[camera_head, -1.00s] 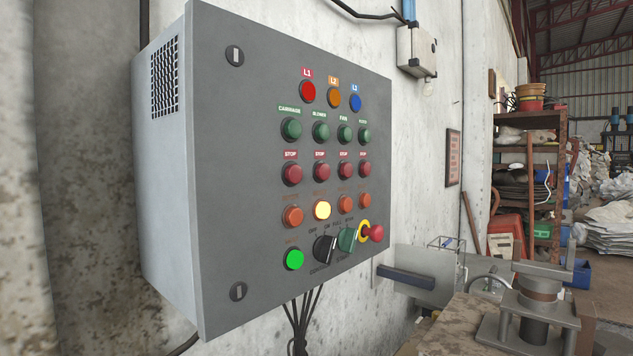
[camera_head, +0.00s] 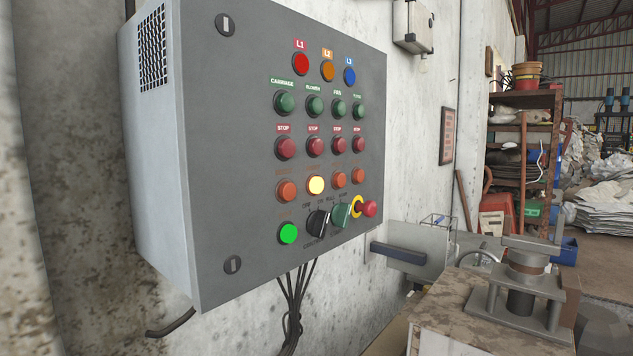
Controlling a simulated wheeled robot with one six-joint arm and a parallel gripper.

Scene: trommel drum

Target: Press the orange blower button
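The grey control box (camera_head: 228,150) hangs on the wall at the left and centre. Its front has a row of orange buttons below the red stop buttons. The second from the left, in the column labelled blower, is the orange blower button (camera_head: 316,185), and it glows bright yellow. The orange buttons beside it, at left (camera_head: 286,191) and right (camera_head: 339,179), are unlit. The green blower button (camera_head: 315,106) and red blower stop button (camera_head: 315,146) sit above it. My gripper is not in view.
Below the orange row are a lit green button (camera_head: 288,233), a black selector (camera_head: 318,223), a green selector (camera_head: 341,215) and a red emergency stop (camera_head: 369,208). Cables (camera_head: 292,300) hang below the box. A machine (camera_head: 520,285) stands at the lower right, and a shelf (camera_head: 520,160) behind.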

